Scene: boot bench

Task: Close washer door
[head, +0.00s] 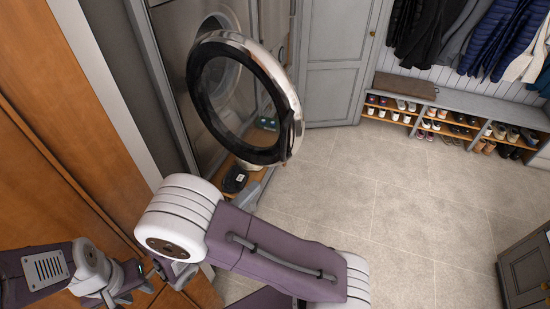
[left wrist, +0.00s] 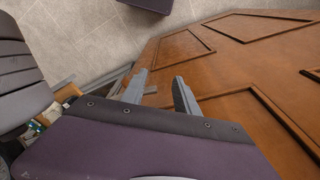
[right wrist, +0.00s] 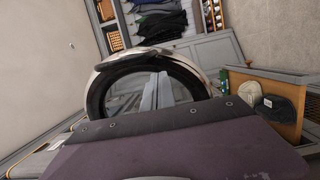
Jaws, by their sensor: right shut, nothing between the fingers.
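The washer door (head: 284,88) is a round glass door with a chrome rim and a black inner ring. It stands swung open, away from the washer front (head: 178,45) in the head view. In the right wrist view the door (right wrist: 94,100) stands ahead of my right gripper (right wrist: 156,94), whose fingers are together and empty, seen against the ring's opening. I cannot tell whether they touch the door. My right arm hides this gripper in the head view. My left gripper (left wrist: 160,86) is open and empty above a brown wooden panel, away from the door.
The brown wooden panelling (head: 50,130) stands at the left. Below the door is a pulled-out wooden compartment with caps (right wrist: 273,117). A shoe bench (head: 455,98) stands under hanging coats at the back right. The tiled floor (head: 400,190) is clear.

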